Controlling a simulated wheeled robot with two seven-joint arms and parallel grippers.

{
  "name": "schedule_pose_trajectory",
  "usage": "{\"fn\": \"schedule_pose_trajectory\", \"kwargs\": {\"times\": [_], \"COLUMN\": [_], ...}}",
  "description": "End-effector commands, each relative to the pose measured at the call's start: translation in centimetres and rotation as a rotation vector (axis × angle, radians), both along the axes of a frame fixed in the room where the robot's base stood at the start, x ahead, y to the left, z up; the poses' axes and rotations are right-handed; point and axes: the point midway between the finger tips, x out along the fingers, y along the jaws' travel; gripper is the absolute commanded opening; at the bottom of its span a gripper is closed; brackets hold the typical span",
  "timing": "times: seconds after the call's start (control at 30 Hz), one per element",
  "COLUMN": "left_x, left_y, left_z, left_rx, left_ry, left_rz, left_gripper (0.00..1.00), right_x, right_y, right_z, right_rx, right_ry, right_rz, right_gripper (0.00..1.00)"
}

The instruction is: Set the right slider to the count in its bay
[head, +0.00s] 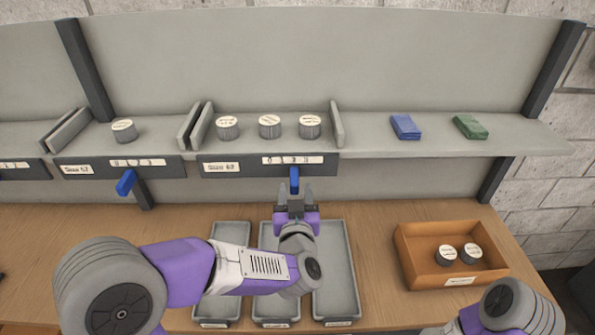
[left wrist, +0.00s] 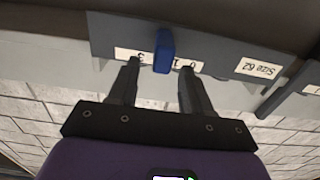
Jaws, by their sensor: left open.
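The right slider is a blue knob (head: 294,180) under the scale strip (head: 293,160) of the right bay. It also shows in the left wrist view (left wrist: 163,50), where it covers the spot between the 3 and the 1, so it appears to stand at 2. The right bay holds three grey cans with pale lids: left (head: 227,127), middle (head: 269,126) and right (head: 309,126). My left gripper (head: 294,191) is open just below the knob. Its fingertips lie on either side of the knob's lower end, with gaps visible in the wrist view. My right gripper is out of frame.
The neighbouring bay has one can (head: 124,131) and its own blue slider (head: 126,183). Blue (head: 405,127) and green (head: 470,126) packs lie on the shelf's right. Grey trays (head: 337,270) and an orange box (head: 420,275) with two cans stand on the wooden bench (head: 375,215).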

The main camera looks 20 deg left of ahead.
Motion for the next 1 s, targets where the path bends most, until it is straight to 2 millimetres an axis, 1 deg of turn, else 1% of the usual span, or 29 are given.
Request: {"fn": "schedule_pose_trajectory", "kwargs": {"times": [0.1, 0.3, 0.47, 0.7, 0.73, 0.77, 1.0], "left_x": [2.0, 4.7, 5.6, 5.7, 5.7, 5.7, 5.7], "left_y": [0.7, 1.4, 1.7, 1.7, 1.7, 1.7, 1.7], "left_z": [-0.1, -0.1, -0.1, -0.1, -0.1, -0.1, 0.0], "left_rx": [0.000, 0.000, 0.000, 0.000, 0.000, 0.000, 0.000], "left_ry": [0.000, 0.000, 0.001, 0.001, 0.001, 0.001, 0.000], "left_rz": [0.003, 0.001, 0.000, -0.001, -0.001, -0.001, -0.001], "left_gripper": [0.49, 0.49, 0.49, 0.49, 0.47, 0.43, 0.06], "right_x": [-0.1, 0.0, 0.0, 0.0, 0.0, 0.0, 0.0], "right_y": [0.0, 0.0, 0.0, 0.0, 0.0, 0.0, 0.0], "right_z": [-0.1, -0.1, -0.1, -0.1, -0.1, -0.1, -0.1], "right_rx": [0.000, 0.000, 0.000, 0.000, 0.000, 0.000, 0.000], "right_ry": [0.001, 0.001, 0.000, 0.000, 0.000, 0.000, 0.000], "right_rz": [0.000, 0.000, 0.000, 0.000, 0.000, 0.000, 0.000], "right_gripper": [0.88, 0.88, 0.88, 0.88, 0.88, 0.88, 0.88]}}
